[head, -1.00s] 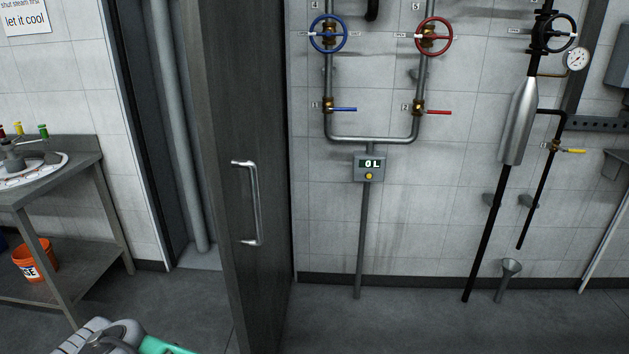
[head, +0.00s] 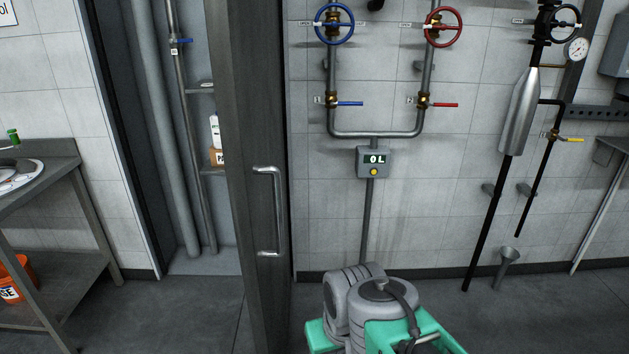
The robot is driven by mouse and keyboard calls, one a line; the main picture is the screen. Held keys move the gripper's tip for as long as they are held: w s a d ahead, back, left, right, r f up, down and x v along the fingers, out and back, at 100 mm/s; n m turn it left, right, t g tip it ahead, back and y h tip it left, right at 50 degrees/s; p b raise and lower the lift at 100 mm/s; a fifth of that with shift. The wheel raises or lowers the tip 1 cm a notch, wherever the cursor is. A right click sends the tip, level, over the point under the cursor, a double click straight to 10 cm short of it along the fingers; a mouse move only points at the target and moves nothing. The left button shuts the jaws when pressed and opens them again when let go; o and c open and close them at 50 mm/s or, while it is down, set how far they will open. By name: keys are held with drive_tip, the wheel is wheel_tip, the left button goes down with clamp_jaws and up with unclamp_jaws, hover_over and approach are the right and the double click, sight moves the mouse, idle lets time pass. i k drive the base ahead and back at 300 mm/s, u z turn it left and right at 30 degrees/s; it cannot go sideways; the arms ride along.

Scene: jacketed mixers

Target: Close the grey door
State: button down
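The grey door (head: 257,120) stands open in the head view, seen at a steep angle, its edge toward me. A silver bar handle (head: 279,210) is fixed upright on its face. To the left of the door, the recess (head: 205,230) it belongs to is exposed, with pipes and a shelf inside. Part of my own arm, grey and green, shows at the bottom centre, to the right of the door's lower part. My gripper's fingers are not in view, and I cannot tell whether any part of the arm touches the door.
A steel table (head: 60,165) stands at the left, with an orange bucket (head: 15,278) on its lower shelf. Pipes with a blue wheel (head: 334,24), a red wheel (head: 442,27) and a display box (head: 374,162) line the right wall. A small funnel (head: 508,256) stands low there. Floor at right is clear.

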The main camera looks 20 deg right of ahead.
sight(242, 37)
drive_tip(key=u, duration=0.5)
drive_tip(key=k, duration=0.65)
drive_tip(key=u, duration=0.8)
drive_tip(key=i, duration=1.35)
drive_tip(key=z, duration=0.65)
